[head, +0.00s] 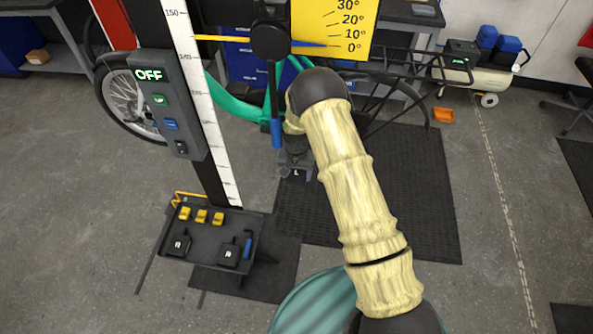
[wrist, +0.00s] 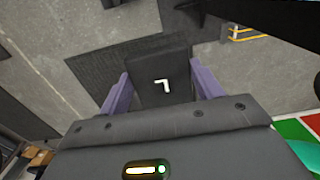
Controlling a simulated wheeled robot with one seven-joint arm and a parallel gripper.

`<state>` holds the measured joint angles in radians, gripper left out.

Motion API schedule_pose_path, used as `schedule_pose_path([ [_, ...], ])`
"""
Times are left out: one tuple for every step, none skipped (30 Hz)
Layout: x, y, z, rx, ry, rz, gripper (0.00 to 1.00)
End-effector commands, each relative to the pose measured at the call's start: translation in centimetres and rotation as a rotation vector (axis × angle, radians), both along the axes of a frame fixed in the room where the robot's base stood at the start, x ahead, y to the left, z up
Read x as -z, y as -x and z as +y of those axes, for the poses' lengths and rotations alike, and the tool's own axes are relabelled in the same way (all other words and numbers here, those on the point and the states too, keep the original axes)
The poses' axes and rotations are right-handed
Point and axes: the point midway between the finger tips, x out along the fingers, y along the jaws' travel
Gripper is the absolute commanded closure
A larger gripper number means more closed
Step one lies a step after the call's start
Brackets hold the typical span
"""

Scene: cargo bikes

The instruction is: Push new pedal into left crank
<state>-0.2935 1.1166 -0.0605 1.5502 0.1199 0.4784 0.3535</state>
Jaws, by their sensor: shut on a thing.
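My gripper (head: 297,172) is below the teal bike frame (head: 237,108) in the head view, partly covered by my arm. It is shut on a black pedal marked with a white L (head: 296,174). In the wrist view the pedal (wrist: 158,68) sits between the purple fingers of my gripper (wrist: 162,84). The left crank cannot be made out; my arm hides part of the bike's middle. I cannot tell whether the pedal touches the crank.
A dark tray (head: 208,231) at the lower left holds two black pedals (head: 228,253), yellow pieces and a blue-handled tool. A measuring post with a control box (head: 168,105) stands before the bike. A yellow angle plate (head: 335,25) hangs above. Black mats (head: 425,190) cover the floor.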

Motion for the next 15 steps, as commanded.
schedule_pose_path([
  [0.0,0.0,0.0,0.000,0.000,-0.001,0.63],
  [0.0,0.0,0.0,0.000,0.000,-0.001,0.63],
  [0.0,-0.1,0.0,0.000,0.000,-0.001,0.63],
  [0.0,-0.1,0.0,0.000,-0.001,-0.001,0.63],
  [0.0,-0.2,0.0,0.000,-0.001,-0.001,0.63],
  [0.0,-0.3,-0.1,0.000,-0.001,-0.001,0.63],
  [0.0,-0.4,-0.1,0.000,-0.001,-0.002,0.63],
  [0.0,-0.5,-0.1,0.000,-0.001,-0.002,0.63],
  [0.1,-0.7,-0.2,0.000,-0.001,-0.002,0.63],
  [0.1,-0.9,-0.2,0.001,-0.001,-0.002,0.63],
  [0.1,-1.1,-0.2,0.001,-0.001,-0.002,0.63],
  [0.1,-1.3,-0.3,0.001,-0.001,-0.001,0.63],
  [0.1,-1.6,-0.4,0.001,-0.001,-0.001,0.63],
  [0.1,-1.8,-0.4,0.001,-0.001,-0.002,0.63],
  [0.1,-2.1,-0.5,0.001,-0.001,-0.002,0.63],
])
